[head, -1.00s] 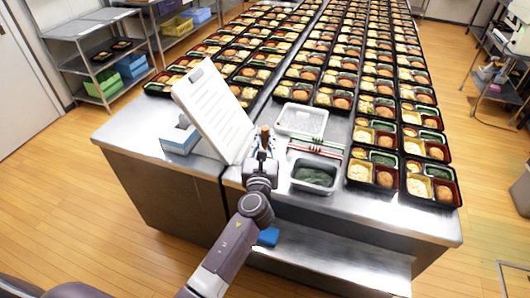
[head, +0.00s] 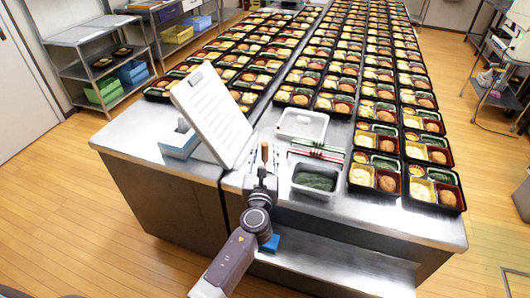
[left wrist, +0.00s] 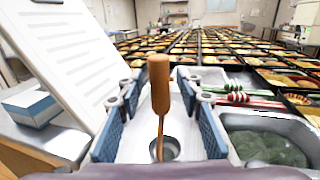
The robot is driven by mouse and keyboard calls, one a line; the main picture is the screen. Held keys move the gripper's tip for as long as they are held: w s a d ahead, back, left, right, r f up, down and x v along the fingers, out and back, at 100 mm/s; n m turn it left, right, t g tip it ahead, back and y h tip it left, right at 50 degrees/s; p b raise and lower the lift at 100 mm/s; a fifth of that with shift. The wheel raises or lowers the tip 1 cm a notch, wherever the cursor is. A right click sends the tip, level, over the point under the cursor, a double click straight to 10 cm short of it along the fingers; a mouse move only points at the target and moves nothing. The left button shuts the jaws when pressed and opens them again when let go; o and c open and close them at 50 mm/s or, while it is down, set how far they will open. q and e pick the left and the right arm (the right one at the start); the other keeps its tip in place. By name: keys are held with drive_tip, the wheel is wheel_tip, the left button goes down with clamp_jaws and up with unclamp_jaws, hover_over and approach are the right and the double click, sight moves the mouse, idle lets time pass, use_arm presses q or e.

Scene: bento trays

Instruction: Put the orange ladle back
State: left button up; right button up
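The ladle (left wrist: 159,85) has an orange-brown handle that stands nearly upright in the left wrist view. Its lower end meets a round grey metal cup or bowl (left wrist: 166,149); I cannot tell whether this is the ladle's own bowl or a holder. In the head view the handle (head: 264,152) shows just beyond my left gripper (head: 262,170). In the left wrist view my left gripper (left wrist: 162,112) is open, its blue-padded fingers on either side of the handle with gaps to both. My right gripper is not in view.
A tilted white board (head: 212,112) stands close on the left, beside a blue-white box (head: 179,143). On the right are a container of green food (head: 315,181), red and green utensils (head: 318,151) and a white tray (head: 302,123). Bento trays (head: 376,178) fill the table behind.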

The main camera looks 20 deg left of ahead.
use_arm(q)
drive_tip(key=shift+r, duration=0.15)
drive_tip(key=b+v, duration=0.1)
drive_tip(key=v, duration=1.1)
drive_tip(key=s+d+f+n+g+h, duration=0.1)
drive_tip(key=s+f+n+g, duration=0.15)
drive_tip(key=f, duration=0.75)
drive_tip(key=s+f+n+g+h, duration=0.1)
drive_tip(key=f+n+g, duration=0.15)
drive_tip(key=f, duration=0.65)
drive_tip(key=s+a+f+n+g+h, duration=0.1)
drive_tip(key=s+f+n+g, duration=0.1)
drive_tip(key=s+f+n, duration=0.65)
drive_tip(key=s+f+n+g, duration=0.1)
drive_tip(key=s+f+g, duration=0.3)
drive_tip(key=f, duration=0.9)
drive_tip(key=s+a+f+n+g, duration=0.2)
drive_tip(key=s+f+n, duration=0.3)
drive_tip(key=s, duration=0.5)
drive_tip(key=s+a+f+n+g, duration=0.1)
drive_tip(key=s+f+n, duration=0.4)
drive_tip(key=s, duration=0.6)
drive_tip(key=s+a+f+n+g+h, duration=0.1)
drive_tip(key=s+a+f+n+g, duration=0.1)
drive_tip(key=s+f+n, duration=0.4)
drive_tip(key=s+a, duration=0.1)
drive_tip(key=s, duration=0.4)
drive_tip(key=shift+g, duration=0.3)
